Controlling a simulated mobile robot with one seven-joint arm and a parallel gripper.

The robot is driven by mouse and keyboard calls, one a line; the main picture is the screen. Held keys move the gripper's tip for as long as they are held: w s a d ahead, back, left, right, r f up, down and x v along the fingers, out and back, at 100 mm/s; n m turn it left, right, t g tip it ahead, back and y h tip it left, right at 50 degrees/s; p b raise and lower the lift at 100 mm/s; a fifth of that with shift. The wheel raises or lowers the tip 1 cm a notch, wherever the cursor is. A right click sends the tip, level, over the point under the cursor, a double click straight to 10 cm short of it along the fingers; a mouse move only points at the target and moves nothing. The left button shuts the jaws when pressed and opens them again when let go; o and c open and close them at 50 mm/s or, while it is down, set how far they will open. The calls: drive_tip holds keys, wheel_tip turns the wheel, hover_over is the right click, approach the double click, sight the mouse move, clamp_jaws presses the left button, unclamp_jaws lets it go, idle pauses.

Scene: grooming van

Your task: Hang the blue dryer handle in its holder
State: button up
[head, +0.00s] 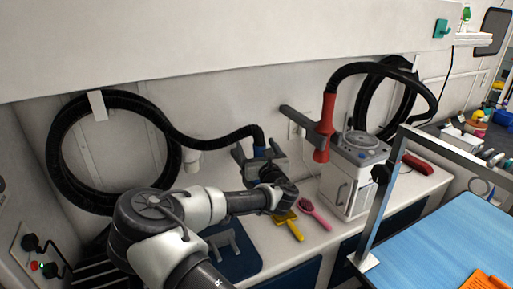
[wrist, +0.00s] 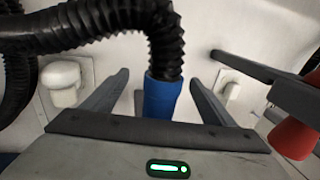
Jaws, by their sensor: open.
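The blue dryer handle (head: 260,151) hangs upright at the end of a black corrugated hose (head: 215,143), near the back wall. In the wrist view the blue handle (wrist: 162,97) stands between the two spread fingers of my gripper (wrist: 158,78), with visible gaps on both sides. My gripper (head: 259,146) is open around it in the head view. A small grey piece (wrist: 138,101) shows behind the handle's left side. I cannot tell whether it is the holder or whether the handle rests in it. The handle's lower end is hidden by my gripper.
A red dryer handle (head: 326,125) hangs in a grey wall bracket (head: 297,116) to the right, by a white machine (head: 350,178). A white wall fitting (head: 191,162) is left. Yellow (head: 291,225) and pink (head: 314,212) brushes lie on the counter. A blue table (head: 450,240) is front right.

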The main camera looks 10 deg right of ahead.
drive_tip(key=shift+s, duration=0.1)
drive_tip(key=shift+s+d+b, duration=0.1)
drive_tip(key=shift+s+d, duration=0.05)
drive_tip(key=shift+s, duration=1.45)
drive_tip(key=shift+s+d+b, duration=0.1)
drive_tip(key=shift+s+d, duration=0.1)
drive_tip(key=shift+s, duration=1.45)
drive_tip(key=shift+s+d+b, duration=0.1)
drive_tip(key=shift+s+d, duration=0.05)
drive_tip(key=shift+s, duration=1.45)
